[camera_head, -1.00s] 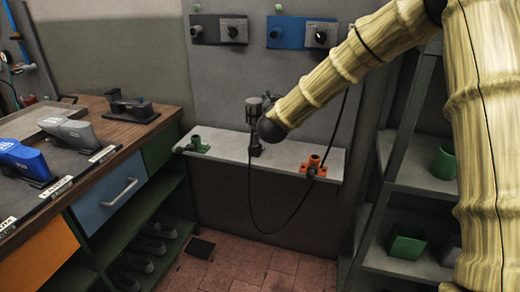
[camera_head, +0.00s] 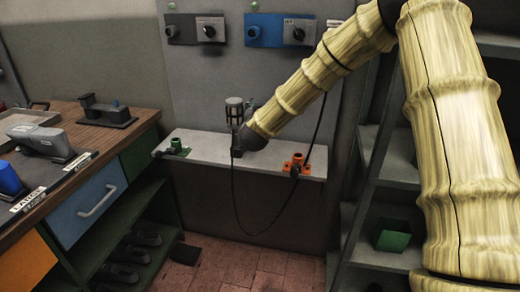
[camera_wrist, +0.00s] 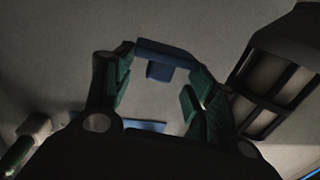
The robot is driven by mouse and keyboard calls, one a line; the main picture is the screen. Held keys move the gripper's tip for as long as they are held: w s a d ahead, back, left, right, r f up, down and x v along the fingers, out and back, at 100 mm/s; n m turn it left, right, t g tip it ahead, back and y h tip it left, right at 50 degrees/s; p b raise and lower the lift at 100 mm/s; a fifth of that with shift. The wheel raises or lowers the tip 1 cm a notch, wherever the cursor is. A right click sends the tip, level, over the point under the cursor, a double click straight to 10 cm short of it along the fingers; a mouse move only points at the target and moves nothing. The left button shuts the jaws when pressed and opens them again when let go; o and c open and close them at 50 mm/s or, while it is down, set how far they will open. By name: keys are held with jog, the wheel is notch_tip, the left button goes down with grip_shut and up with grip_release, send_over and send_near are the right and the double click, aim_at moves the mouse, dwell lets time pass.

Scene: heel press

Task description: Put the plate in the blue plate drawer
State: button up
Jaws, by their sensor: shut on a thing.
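The blue plate drawer (camera_head: 90,204) is in the head view at the left. It is under the bench top, shut, with a pale bar handle. In the wrist view my gripper (camera_wrist: 163,65) has dark fingers with green pads. It is shut on a blue piece, apparently the plate (camera_wrist: 168,48), which spans between the fingertips. The plate's full shape is unclear. In the head view my arm reaches toward the grey wall shelf, right of the drawer and apart from it. I cannot clearly make out the gripper or plate there.
The wooden bench (camera_head: 142,118) carries a dark clamp-like tool (camera_head: 106,112) and a grey device (camera_head: 45,141). An orange drawer (camera_head: 24,262) is nearer. Several dark shoes (camera_head: 128,262) lie below. The grey wall shelf (camera_head: 235,153) holds an orange fitting (camera_head: 297,164). A rack (camera_head: 370,170) stands right.

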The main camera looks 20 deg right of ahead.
aim_at(261, 155)
notch_tip(261, 155, down, 17)
dwell(0.8)
jog(key=shift+a, duration=0.1)
jog(key=shift+f, duration=0.2)
jog(key=o, duration=1.2)
jog(key=shift+c, duration=0.2)
jog(key=shift+r, duration=0.15)
